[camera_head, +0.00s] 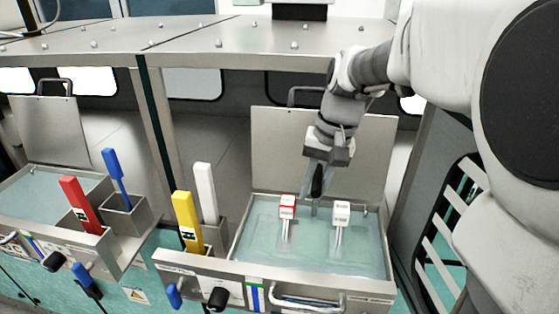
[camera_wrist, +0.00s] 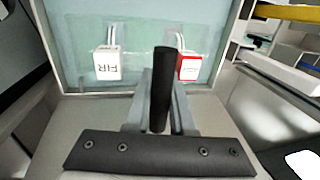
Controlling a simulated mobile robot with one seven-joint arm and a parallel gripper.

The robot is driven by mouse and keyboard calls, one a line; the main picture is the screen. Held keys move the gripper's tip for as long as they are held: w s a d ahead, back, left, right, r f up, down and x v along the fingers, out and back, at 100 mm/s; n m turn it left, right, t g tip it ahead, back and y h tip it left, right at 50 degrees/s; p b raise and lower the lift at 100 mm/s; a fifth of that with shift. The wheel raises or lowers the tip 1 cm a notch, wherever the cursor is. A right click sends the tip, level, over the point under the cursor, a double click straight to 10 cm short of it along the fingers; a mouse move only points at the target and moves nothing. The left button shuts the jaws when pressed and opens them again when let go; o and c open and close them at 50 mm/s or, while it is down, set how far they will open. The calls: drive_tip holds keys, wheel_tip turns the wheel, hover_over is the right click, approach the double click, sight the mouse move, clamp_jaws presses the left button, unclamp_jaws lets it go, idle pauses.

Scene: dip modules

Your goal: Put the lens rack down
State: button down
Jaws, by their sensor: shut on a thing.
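My gripper (camera_head: 316,195) points down over the right-hand basin, behind and between two tagged racks. It is shut. What the jaws hold is mostly hidden; I cannot make out the lens rack's form clearly. One rack has a red and white tag (camera_head: 287,207), also in the wrist view (camera_wrist: 187,67), close beside the finger. The other has a white tag (camera_head: 341,213), lettered in the wrist view (camera_wrist: 107,65). Both have thin metal stems reaching into the liquid.
The basin's steel rim (camera_head: 330,278) has a front handle. A raised lid (camera_head: 370,150) stands behind it. Yellow (camera_head: 187,222) and white (camera_head: 205,190) handles stand left of it. A second basin (camera_head: 45,190) lies farther left. A steel shelf (camera_head: 220,35) runs above.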

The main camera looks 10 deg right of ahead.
drive_tip(key=b, duration=0.4)
hover_over(309, 234)
drive_tip(key=shift+f, duration=2.3)
drive_tip(key=c, duration=0.8)
unclamp_jaws()
drive_tip(key=shift+o, duration=0.2)
wheel_tip(309, 234, up, 11)
drive_tip(key=d, duration=0.2)
drive_tip(key=s+f+n+t, duration=0.1)
drive_tip(key=s+f, duration=0.1)
drive_tip(key=s, duration=0.2)
drive_tip(key=s+a+f+n+t+h, duration=0.1)
drive_tip(key=s+f+t, duration=0.1)
drive_tip(key=s, duration=0.3)
drive_tip(key=s+f+n+t+p, duration=0.1)
drive_tip(key=s+f, duration=0.2)
drive_tip(key=s, duration=0.2)
drive_tip(key=shift+s+a+t+h, duration=0.25)
drive_tip(key=shift+a+t+h, duration=0.1)
drive_tip(key=shift+t+h, duration=0.05)
drive_tip(key=shift+s+f+n, duration=0.2)
drive_tip(key=shift+f+n, duration=0.1)
drive_tip(key=shift+f, duration=0.1)
idle(1.0)
